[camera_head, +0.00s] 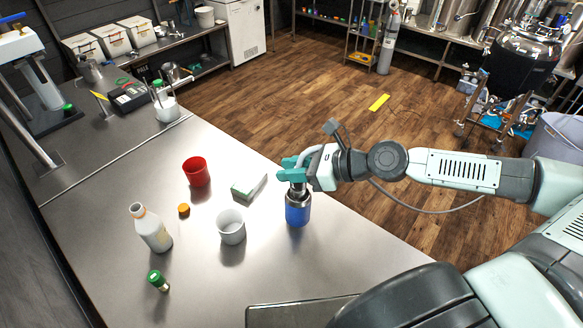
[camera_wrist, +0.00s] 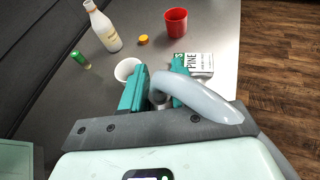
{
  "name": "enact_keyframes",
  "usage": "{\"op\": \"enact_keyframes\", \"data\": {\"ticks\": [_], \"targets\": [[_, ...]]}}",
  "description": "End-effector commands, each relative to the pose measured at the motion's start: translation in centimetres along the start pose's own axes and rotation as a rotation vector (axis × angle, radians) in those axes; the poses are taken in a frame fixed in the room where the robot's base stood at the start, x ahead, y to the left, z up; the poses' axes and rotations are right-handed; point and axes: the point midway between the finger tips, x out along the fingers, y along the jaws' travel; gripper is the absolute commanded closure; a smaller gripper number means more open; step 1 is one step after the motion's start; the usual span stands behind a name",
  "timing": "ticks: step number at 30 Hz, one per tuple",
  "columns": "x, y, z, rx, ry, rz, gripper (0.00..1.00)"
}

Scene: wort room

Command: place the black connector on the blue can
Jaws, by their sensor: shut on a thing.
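The blue can (camera_head: 298,212) stands upright near the table's right edge, with a grey metallic upper part. My gripper (camera_head: 292,174), with teal fingers, is right above the can's top. It also shows in the wrist view (camera_wrist: 160,86), closed on a small dark grey piece (camera_wrist: 158,99), which I take for the black connector. The fingers hide most of this piece. In the head view, its lower part is at or just over the can's top; I cannot tell whether they touch. The can is mostly hidden in the wrist view.
Left of the can stand a white cup (camera_head: 231,228), a white-green box (camera_head: 249,186) and a red cup (camera_head: 196,171). Farther left are an orange cap (camera_head: 184,210), a white bottle (camera_head: 152,230) and a green-capped vial (camera_head: 158,281). The table's front-left area is clear.

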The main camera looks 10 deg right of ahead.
Motion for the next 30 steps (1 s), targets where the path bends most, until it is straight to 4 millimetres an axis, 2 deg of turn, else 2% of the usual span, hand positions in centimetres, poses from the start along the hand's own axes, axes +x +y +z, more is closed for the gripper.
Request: {"op": "enact_keyframes", "data": {"ticks": [6,7,12,22,26,30], "targets": [[0.1,0.0,-0.2,0.002,-0.001,0.0,1.0],[0.1,0.0,-0.2,0.001,-0.001,0.0,0.68],[0.1,0.0,-0.2,0.001,-0.001,0.0,0.46],[-0.1,0.0,0.1,-0.001,-0.001,0.0,0.46],[-1.8,-0.2,0.0,0.004,0.001,-0.006,0.46],[-4.8,-0.2,0.0,0.004,0.001,-0.008,0.46]]}}
